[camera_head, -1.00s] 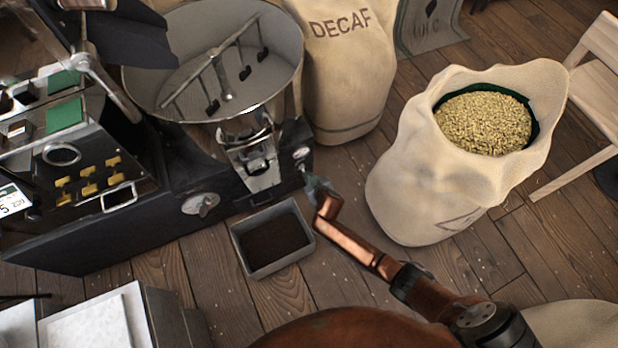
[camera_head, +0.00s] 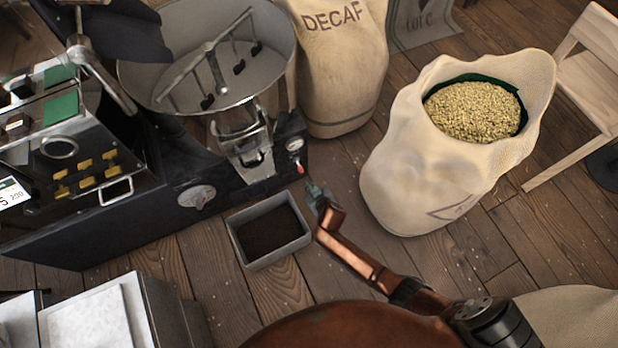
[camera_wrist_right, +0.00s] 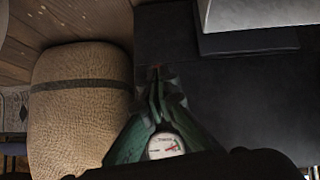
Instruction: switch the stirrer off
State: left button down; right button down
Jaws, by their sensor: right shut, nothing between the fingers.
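The stirrer (camera_head: 214,62) is a grey bar with dark paddles across the round cooling pan (camera_head: 145,72) of the roaster, at the upper left in the head view. A small red-tipped switch (camera_head: 299,168) shows at the end of the roaster's front, below a round dial (camera_head: 295,144). It seems to show as a red spot (camera_wrist_right: 156,66) in the right wrist view. My right gripper (camera_head: 309,184) is shut and empty, just below and right of the switch, seemingly apart from it. Its green fingers (camera_wrist_right: 158,92) are together in the wrist view. My left gripper is not in view.
A grey bin of dark grounds (camera_head: 232,240) stands on the floor left of my right gripper. An open bean sack (camera_head: 405,185) stands to its right, a DECAF sack (camera_head: 345,95) behind. A wooden chair (camera_head: 590,75) is at the far right.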

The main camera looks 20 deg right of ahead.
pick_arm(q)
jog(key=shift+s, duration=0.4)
pick_arm(e)
jog(key=shift+s+d+f, duration=0.1)
jog(key=shift+s+f, duration=0.05)
jog(key=shift+s, duration=0.45)
jog(key=shift+s+d+f, duration=0.1)
jog(key=shift+s, duration=0.45)
